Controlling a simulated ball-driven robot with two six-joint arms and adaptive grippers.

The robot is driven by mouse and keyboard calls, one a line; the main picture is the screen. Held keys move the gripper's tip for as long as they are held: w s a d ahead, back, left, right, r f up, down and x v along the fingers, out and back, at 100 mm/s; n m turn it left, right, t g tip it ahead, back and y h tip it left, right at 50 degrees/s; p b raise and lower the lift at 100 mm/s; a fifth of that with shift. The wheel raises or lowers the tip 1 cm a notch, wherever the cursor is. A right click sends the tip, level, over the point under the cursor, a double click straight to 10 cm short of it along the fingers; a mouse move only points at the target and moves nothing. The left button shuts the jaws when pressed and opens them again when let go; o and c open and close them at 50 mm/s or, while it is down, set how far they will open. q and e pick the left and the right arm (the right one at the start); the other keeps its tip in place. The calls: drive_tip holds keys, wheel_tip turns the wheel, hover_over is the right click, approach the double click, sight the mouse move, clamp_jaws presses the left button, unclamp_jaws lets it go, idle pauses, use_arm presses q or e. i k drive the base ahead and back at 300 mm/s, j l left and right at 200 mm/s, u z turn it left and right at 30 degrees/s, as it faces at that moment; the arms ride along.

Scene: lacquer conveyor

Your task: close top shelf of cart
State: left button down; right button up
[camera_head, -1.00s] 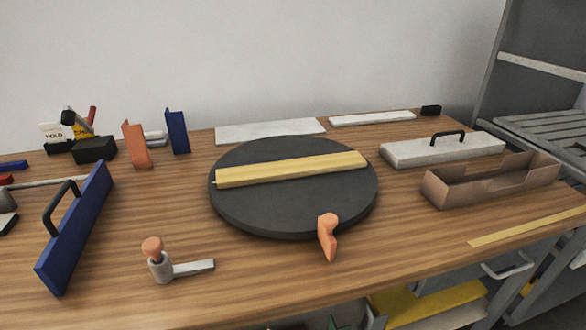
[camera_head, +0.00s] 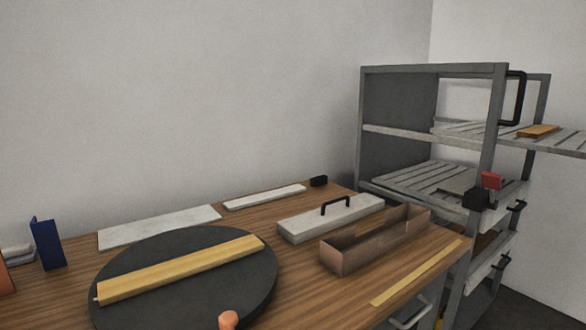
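The grey metal cart (camera_head: 499,110) stands at the right, behind the wooden table. Its top shelf (camera_head: 473,132) is slatted and sticks out to the right past the frame's upright, so it is pulled out. A flat orange-brown block (camera_head: 538,131) lies on it. A black handle (camera_head: 520,98) shows at the upper right upright. The second slatted shelf (camera_head: 424,182) sits lower, inside the frame. Neither of my grippers is in view.
The wooden table (camera_head: 300,295) fills the lower left. On it are a round black turntable (camera_head: 200,294) with a yellow bar (camera_head: 180,268), an open brown box (camera_head: 345,262) and a white block with a black handle (camera_head: 330,219). Dark floor (camera_head: 535,308) shows at the lower right.

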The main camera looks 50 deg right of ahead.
sight(474, 130)
drive_tip(key=k+l+z, duration=0.2)
drive_tip(key=k+z, duration=0.15)
drive_tip(key=k, duration=0.3)
drive_tip(key=z, duration=2.6)
